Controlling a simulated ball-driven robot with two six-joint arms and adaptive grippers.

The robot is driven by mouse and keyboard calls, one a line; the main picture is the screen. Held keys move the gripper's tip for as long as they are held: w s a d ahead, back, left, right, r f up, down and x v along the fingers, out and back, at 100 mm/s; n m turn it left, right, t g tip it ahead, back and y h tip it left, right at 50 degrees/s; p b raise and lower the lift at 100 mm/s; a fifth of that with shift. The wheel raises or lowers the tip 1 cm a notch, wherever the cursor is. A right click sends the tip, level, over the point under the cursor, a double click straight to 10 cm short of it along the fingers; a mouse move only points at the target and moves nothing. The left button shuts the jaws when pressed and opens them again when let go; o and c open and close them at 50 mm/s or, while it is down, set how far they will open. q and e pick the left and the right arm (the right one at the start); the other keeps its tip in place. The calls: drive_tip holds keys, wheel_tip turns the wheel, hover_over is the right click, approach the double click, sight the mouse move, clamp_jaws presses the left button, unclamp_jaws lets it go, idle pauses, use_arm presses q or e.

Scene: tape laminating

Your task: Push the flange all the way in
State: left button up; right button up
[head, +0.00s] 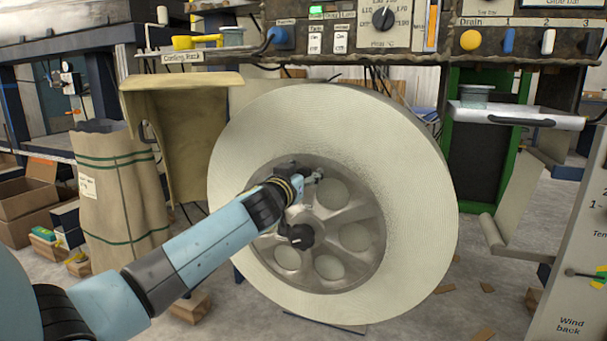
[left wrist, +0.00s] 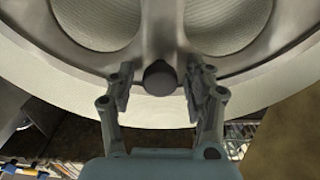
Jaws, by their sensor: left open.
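The flange (head: 353,262) is a grey metal spoked disc with large round holes, set in the middle of a big cream tape roll (head: 415,180). A dark round knob (head: 301,236) shows at the flange's hub. My left gripper (head: 314,175) is in front of the upper part of the flange. In the left wrist view its two fingers (left wrist: 160,88) are apart, on either side of a dark round end (left wrist: 160,74) near the rim of the flange (left wrist: 158,28). I cannot tell if they touch the flange. How deep the flange sits is unclear. My right gripper is out of view.
A control panel (head: 450,50) with knobs and buttons spans the top. A brown sack (head: 115,190) and cardboard boxes (head: 28,195) stand at the left. A white cabinet marked "Wind back" (head: 560,290) is at the right. Wood scraps lie on the concrete floor.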

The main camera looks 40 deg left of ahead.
use_arm(q)
clamp_jaws()
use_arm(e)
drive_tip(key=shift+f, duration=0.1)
use_arm(q)
drive_tip(key=shift+w, duration=0.1)
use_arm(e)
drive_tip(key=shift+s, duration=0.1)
